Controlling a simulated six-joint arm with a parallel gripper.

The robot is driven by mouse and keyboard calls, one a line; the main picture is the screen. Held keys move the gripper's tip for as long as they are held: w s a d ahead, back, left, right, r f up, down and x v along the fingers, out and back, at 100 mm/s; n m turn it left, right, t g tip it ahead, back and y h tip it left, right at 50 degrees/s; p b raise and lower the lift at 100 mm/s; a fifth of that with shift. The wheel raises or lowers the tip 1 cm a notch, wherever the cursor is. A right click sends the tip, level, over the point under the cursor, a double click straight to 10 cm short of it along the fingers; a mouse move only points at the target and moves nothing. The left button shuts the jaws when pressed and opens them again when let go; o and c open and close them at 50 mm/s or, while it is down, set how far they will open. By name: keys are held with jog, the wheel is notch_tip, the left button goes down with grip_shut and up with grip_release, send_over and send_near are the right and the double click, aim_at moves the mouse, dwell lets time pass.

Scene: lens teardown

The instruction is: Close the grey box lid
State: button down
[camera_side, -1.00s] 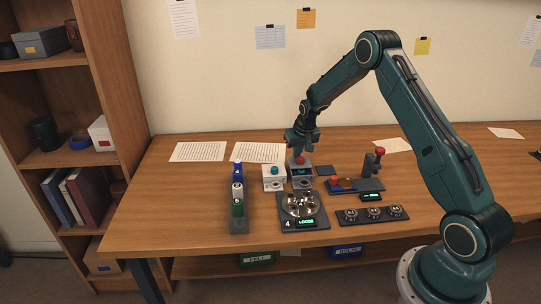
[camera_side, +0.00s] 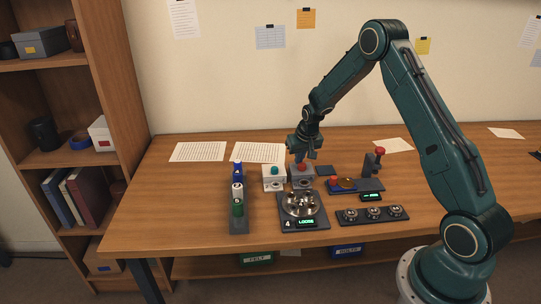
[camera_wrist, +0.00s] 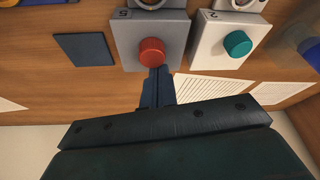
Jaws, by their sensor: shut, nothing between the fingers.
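The grey box (camera_side: 302,183) stands on the table beside the white box (camera_side: 273,184). Its lid appears to lie down over the box, and no dark opening shows. The lid's red knob (camera_side: 301,167) is just below my gripper (camera_side: 301,158). In the wrist view the grey lid (camera_wrist: 125,35) carries the red knob (camera_wrist: 152,52). My gripper (camera_wrist: 158,72) is shut and empty, with its tips right at the knob's near edge. I cannot tell whether they touch it. The white box with a teal knob (camera_wrist: 238,43) also shows there.
A rack of coloured cylinders (camera_side: 238,215) stands at left. A metal dish on a dark base (camera_side: 318,223) is in front of the boxes. A device with red knobs (camera_side: 345,187) and a strip of lens parts (camera_side: 350,220) are at right. A dark pad (camera_wrist: 83,49) lies beside the grey box.

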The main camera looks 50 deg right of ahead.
jog(key=shift+w+d, duration=0.5)
jog(key=shift+w, duration=0.35)
jog(key=shift+w+d, duration=0.5)
jog(key=shift+w, duration=0.35)
jog(key=v, duration=1)
jog(key=shift+r, duration=0.15)
jog(key=s+a+r+n+t, duration=0.1)
jog(key=s+a+r+n, duration=0.2)
jog(key=s+a+r, duration=1.05)
jog(key=s+a+r+n+y, duration=0.1)
jog(key=s+a, duration=0.4)
jog(key=s, duration=0.4)
jog(key=s+a+r+n+t+y, duration=0.1)
jog(key=s+a, duration=0.4)
jog(key=s, duration=0.5)
jog(key=shift+a+r+n, duration=0.2)
jog(key=shift+r+n, duration=0.3)
jog(key=shift+r, duration=0.35)
